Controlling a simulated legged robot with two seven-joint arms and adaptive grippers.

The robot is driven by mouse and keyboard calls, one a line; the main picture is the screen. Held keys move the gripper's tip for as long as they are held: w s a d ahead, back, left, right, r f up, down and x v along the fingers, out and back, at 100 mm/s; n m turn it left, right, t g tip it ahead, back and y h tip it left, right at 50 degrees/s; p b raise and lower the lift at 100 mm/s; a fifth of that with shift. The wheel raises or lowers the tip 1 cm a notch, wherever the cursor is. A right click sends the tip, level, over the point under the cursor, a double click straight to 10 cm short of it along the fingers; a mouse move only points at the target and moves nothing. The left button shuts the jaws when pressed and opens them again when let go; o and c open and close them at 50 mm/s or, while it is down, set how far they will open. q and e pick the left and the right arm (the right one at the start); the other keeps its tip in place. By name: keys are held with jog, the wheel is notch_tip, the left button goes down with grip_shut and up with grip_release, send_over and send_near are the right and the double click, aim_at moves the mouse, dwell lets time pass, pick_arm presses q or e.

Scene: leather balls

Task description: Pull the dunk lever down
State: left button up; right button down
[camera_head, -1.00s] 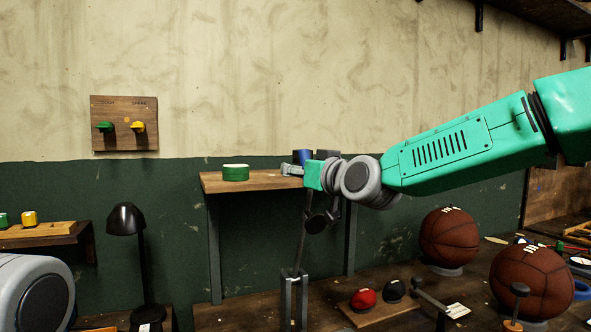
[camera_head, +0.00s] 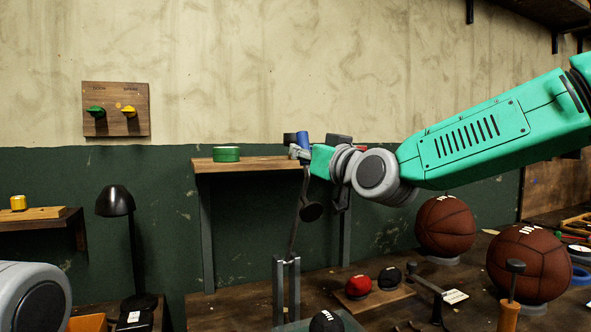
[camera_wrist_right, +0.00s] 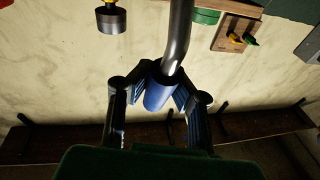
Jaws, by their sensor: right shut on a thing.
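The dunk lever is a dark metal rod (camera_head: 295,225) rising from an upright grey bracket (camera_head: 287,285) on the bench. Its blue handle (camera_head: 302,139) is at the top, about level with the small shelf. My right gripper (camera_head: 297,148) is shut on the blue handle. In the right wrist view the fingers (camera_wrist_right: 159,85) close around the blue grip (camera_wrist_right: 158,96), with the bent rod (camera_wrist_right: 178,38) running up from it. My left gripper is out of view; only part of my left arm shows at lower left.
A wooden shelf (camera_head: 260,164) holding a green cylinder (camera_head: 226,154) is left of the handle. Basketballs (camera_head: 446,224) and small red (camera_head: 358,286) and black balls (camera_head: 390,278) sit at right. A black lamp (camera_head: 116,202) stands at left. A knob panel (camera_head: 116,108) hangs on the wall.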

jog(key=s+d+f+t+y+b, duration=0.1)
jog(key=s+f+t+b, duration=0.1)
jog(key=s+b, duration=0.3)
jog(key=s+d+f+n+t+y+b, duration=0.1)
jog(key=s+f+b, duration=0.4)
jog(key=b, duration=0.8)
jog(key=shift+s+d+f+t+y, duration=0.15)
jog(key=shift+s+d+t+y, duration=0.4)
jog(key=shift+d, duration=0.25)
jog(key=shift+w, duration=0.1)
jog(key=c, duration=1.4)
grip_release()
jog(key=shift+o, duration=0.2)
jog(key=shift+d, duration=0.1)
jog(key=shift+f, duration=0.1)
jog(key=v, duration=1.2)
jog(key=shift+w+d+f, duration=0.1)
jog(key=shift+w, duration=0.05)
